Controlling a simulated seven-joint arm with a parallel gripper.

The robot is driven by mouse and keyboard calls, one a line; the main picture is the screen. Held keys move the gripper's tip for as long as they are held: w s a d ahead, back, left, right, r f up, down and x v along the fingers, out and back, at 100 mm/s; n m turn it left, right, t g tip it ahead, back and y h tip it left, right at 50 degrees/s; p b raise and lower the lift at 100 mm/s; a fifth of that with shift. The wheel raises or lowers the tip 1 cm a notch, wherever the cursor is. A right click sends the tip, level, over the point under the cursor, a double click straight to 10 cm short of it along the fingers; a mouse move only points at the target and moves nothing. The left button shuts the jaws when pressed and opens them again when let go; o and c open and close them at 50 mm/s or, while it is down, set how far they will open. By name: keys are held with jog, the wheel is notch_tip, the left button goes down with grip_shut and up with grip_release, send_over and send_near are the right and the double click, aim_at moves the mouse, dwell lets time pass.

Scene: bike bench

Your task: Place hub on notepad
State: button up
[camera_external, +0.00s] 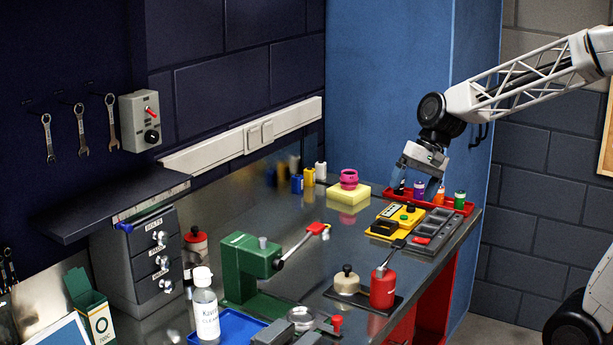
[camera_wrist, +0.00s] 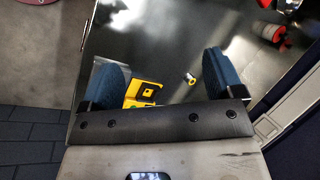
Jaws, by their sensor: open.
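The hub (camera_external: 348,176), a pink ring-shaped part, sits upright on the yellow notepad (camera_external: 347,197) near the back of the bench in the external view. It appears to rest on the pad's top. My gripper (camera_external: 416,183) is to the right of both, apart from them, low over the red tray of small bottles. In the wrist view, its two blue fingers (camera_wrist: 165,80) are spread wide, with nothing held between them. I cannot make out the hub or the notepad in the wrist view.
The red tray (camera_external: 466,210) holds small coloured bottles close to my gripper. A yellow case (camera_external: 382,228) and a grey tray (camera_external: 430,232) lie in front. A green vise (camera_external: 245,265) stands further left. Blue and yellow bottles (camera_external: 308,178) stand behind the notepad.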

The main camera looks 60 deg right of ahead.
jog(key=s+a+n+h, duration=0.1)
jog(key=s+n, duration=0.3)
jog(key=s, duration=0.4)
jog(key=s+a+f+n+h, duration=0.1)
jog(key=s+a+n+h, duration=0.1)
jog(key=s+n, duration=0.3)
jog(key=shift+s+a+h, duration=0.25)
jog(key=shift+s+h, duration=0.55)
jog(key=shift+s, duration=1.5)
jog(key=shift+f, duration=0.1)
